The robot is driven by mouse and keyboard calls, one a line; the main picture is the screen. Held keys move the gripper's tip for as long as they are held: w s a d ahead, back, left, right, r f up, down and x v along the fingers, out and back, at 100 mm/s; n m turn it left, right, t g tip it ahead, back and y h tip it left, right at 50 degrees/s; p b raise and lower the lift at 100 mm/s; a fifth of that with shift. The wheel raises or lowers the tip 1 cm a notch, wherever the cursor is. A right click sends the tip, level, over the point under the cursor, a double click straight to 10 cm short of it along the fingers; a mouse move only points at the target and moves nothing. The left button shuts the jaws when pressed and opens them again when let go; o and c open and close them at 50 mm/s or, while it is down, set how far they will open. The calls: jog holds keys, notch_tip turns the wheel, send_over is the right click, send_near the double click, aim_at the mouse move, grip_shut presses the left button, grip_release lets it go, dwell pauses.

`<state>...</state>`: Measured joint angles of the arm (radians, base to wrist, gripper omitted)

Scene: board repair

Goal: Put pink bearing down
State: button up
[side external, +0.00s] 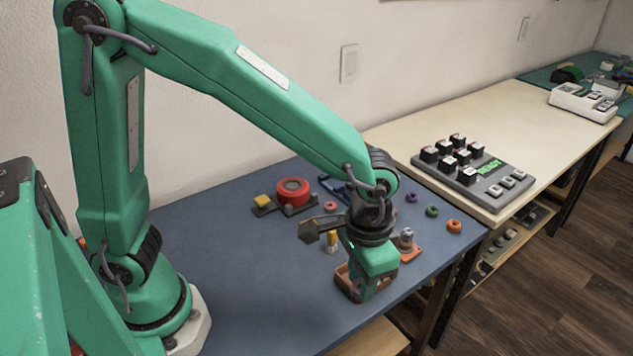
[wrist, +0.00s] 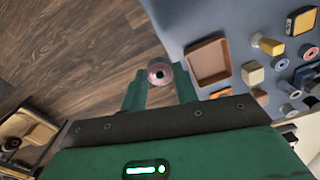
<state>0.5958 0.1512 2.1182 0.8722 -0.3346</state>
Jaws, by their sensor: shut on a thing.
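The pink bearing (wrist: 159,74) is a small ring with a dark centre. In the wrist view it sits between the two green fingertips of my gripper (wrist: 160,82), which are shut on it. Behind it the wooden floor shows, close beside the table edge. In the side external view my gripper (side external: 366,290) points down at the front of the table, overlapping the brown tray (side external: 343,282). The bearing is mostly hidden there, and I cannot tell its height above the table. The tray also shows in the wrist view (wrist: 191,65), right of the bearing, and looks empty.
A yellow peg (side external: 331,243) and an orange-based post (side external: 409,248) stand near my gripper. Purple (side external: 412,197), green (side external: 432,211) and orange (side external: 454,226) rings lie at right. A red round part (side external: 292,192) is behind. Bare blue tabletop (side external: 240,270) lies at left.

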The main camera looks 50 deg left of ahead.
jog(key=w+a+f, duration=0.2)
jog(key=w, duration=0.1)
jog(key=w+a+f, duration=0.2)
jog(key=w+a, duration=0.1)
jog(key=w+a+f, duration=0.2)
jog(key=w+f, duration=0.1)
jog(key=shift+a, duration=0.3)
jog(key=shift+s+f, duration=0.1)
jog(key=shift+f, duration=1.9)
jog(key=shift+f, duration=0.15)
jog(key=o, duration=0.6)
notch_tip(320, 180, up, 12)
jog(key=shift+r, duration=0.2)
